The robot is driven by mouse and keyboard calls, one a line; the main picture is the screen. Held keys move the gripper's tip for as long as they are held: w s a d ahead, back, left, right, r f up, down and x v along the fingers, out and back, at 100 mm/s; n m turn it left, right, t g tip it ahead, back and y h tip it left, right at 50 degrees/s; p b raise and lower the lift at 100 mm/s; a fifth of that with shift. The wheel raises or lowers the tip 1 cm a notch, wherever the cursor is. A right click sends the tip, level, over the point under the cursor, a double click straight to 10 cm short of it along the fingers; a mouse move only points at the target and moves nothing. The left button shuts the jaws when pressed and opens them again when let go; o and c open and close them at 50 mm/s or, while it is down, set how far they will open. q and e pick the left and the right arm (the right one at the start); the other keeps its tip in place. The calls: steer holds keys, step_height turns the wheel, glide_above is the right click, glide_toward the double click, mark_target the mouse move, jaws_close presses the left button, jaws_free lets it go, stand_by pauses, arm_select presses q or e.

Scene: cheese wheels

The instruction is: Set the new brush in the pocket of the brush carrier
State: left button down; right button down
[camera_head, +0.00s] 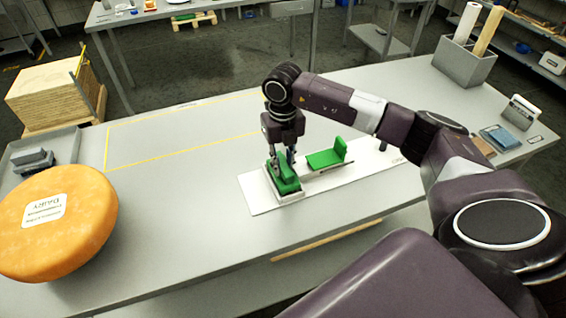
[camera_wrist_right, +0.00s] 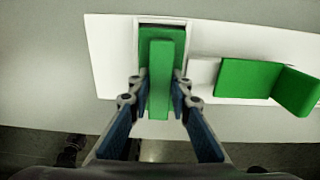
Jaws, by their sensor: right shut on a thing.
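The brush carrier is a white board (camera_head: 262,195) on the table, with a raised, white-rimmed pocket (camera_wrist_right: 183,35) at its left part. My right gripper (camera_head: 284,162) points down over the pocket and is shut on the green brush (camera_head: 287,184) by its upright handle. The brush (camera_wrist_right: 160,78) also shows between the fingers in the right wrist view. Its green base appears within the pocket's rim; whether it rests fully on the floor of the pocket I cannot tell. My left gripper is not in view.
A second green piece with an upright plate (camera_head: 325,158) lies right of the pocket. An orange cheese wheel (camera_head: 60,225) stands at the left, by a grey tray (camera_head: 65,140). A blue item (camera_head: 500,138) lies at the far right. The yellow-outlined table area (camera_head: 180,135) is clear.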

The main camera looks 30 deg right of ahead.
steer(key=shift+f, duration=0.35)
steer(key=shift+f, duration=0.15)
steer(key=c, duration=1.8)
jaws_free()
steer(key=shift+o, duration=0.2)
